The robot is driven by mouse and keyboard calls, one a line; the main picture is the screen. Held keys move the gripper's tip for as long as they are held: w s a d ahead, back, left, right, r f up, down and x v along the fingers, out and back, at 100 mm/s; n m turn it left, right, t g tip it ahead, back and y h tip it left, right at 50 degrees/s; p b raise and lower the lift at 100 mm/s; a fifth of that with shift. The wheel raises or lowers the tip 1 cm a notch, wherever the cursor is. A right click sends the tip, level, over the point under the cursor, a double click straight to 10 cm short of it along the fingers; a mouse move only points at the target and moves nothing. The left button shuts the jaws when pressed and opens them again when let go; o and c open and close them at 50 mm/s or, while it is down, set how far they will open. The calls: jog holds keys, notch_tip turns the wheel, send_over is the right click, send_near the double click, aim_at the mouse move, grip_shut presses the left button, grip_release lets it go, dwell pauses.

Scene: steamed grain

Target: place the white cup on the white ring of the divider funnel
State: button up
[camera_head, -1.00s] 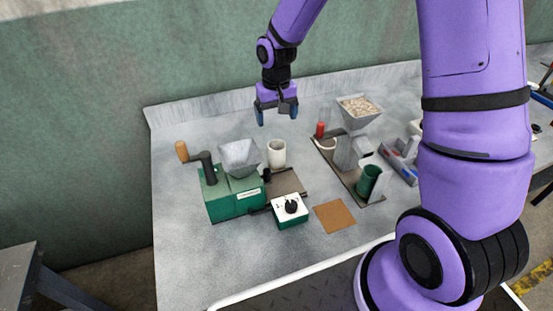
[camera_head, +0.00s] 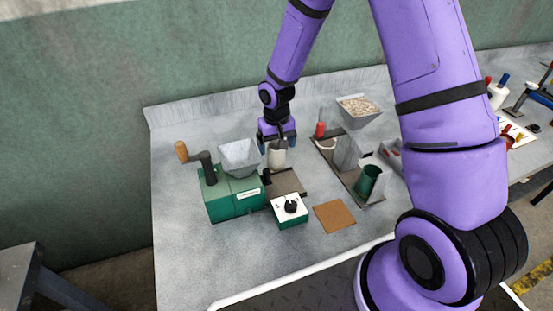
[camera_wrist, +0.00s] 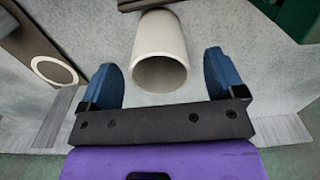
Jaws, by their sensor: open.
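The white cup (camera_head: 277,159) stands on the grey table beside the green machine; in the wrist view it is an open-topped pale cylinder (camera_wrist: 160,45). My gripper (camera_head: 278,143) is open, with its blue fingers at the cup's upper part. In the wrist view my gripper (camera_wrist: 160,62) has one finger on each side of the cup, with visible gaps. The white ring (camera_head: 327,145) is on the divider to the right of the cup, near a red knob. The ring (camera_wrist: 55,70) shows at the left of the wrist view.
The green machine (camera_head: 232,198) with a grey hopper and crank is left of the cup. A grain-filled hopper (camera_head: 359,110) and a green cup (camera_head: 369,180) are on the right. A brown square (camera_head: 335,216) lies in front.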

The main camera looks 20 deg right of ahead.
jog(key=c, duration=1.3)
